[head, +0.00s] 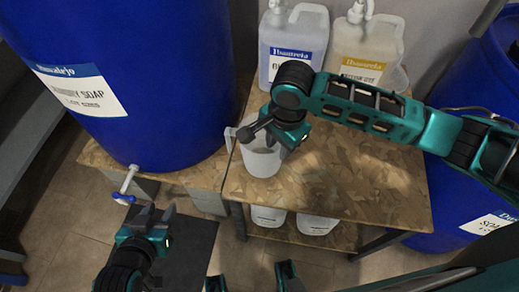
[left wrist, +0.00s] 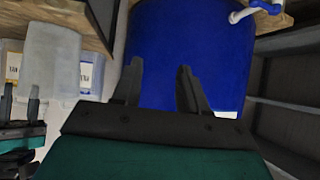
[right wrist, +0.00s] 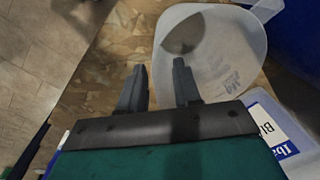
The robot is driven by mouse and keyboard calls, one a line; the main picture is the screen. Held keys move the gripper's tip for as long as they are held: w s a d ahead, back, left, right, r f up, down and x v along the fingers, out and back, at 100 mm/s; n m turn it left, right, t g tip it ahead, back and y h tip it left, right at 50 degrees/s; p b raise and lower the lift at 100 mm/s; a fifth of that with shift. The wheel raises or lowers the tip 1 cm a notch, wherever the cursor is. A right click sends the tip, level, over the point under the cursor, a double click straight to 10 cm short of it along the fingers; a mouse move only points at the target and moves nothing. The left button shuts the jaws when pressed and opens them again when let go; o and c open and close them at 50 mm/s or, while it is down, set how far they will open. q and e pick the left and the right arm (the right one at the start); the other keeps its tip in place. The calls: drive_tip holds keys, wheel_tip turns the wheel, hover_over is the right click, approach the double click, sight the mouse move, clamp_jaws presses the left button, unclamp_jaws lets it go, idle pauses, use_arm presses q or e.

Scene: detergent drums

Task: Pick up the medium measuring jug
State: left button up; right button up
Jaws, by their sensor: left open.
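A translucent whitish measuring jug (head: 262,160) stands upright on the wooden bench, its handle toward the left in the head view. It also shows in the left wrist view (left wrist: 52,55) and fills the upper right of the right wrist view (right wrist: 225,50). My right gripper (right wrist: 160,82) is open at the jug's rim; one finger overlaps the jug and the other is outside it. I cannot tell whether they touch it. In the head view the right gripper (head: 256,130) partly hides the rim. My left gripper (head: 155,218) is open and empty, low before the bench.
A big blue drum (head: 150,120) with a white tap (head: 128,180) stands left of the jug. Two canisters, blue-labelled (head: 292,30) and yellow-labelled (head: 365,45), stand behind. Another blue drum (head: 440,195) is at right. The bench's right front (head: 370,190) is clear.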

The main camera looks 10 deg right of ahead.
sight(277, 161)
wheel_tip(277, 161, down, 6)
drive_tip(key=shift+r+b, duration=0.15)
drive_tip(key=shift+b, duration=0.7)
clamp_jaws()
